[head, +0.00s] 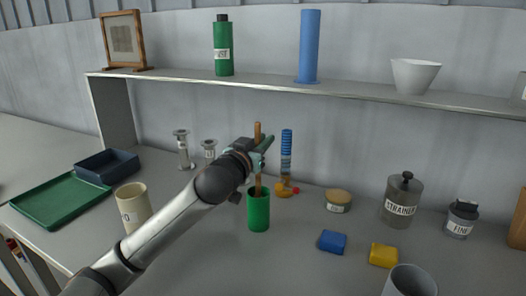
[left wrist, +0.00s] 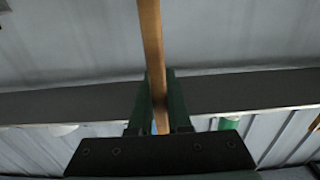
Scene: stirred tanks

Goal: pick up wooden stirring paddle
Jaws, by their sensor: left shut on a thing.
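The wooden stirring paddle (head: 257,132) stands upright, its lower part inside the green cup (head: 259,212) on the counter. Its brown shaft (left wrist: 151,45) also shows in the left wrist view, running between the two green fingers. My left gripper (head: 262,148) is shut on the shaft above the cup rim. In the left wrist view the fingers (left wrist: 160,100) press on the shaft from both sides. The paddle's lower end is hidden in the cup. My right gripper is not in view.
A striped blue column (head: 286,155) stands just behind the paddle. A shelf (head: 270,83) runs above the counter. A cream mug (head: 133,207) is left of the cup; blue (head: 333,241) and yellow (head: 383,255) blocks are right. A lidded jar (head: 402,203) stands further right.

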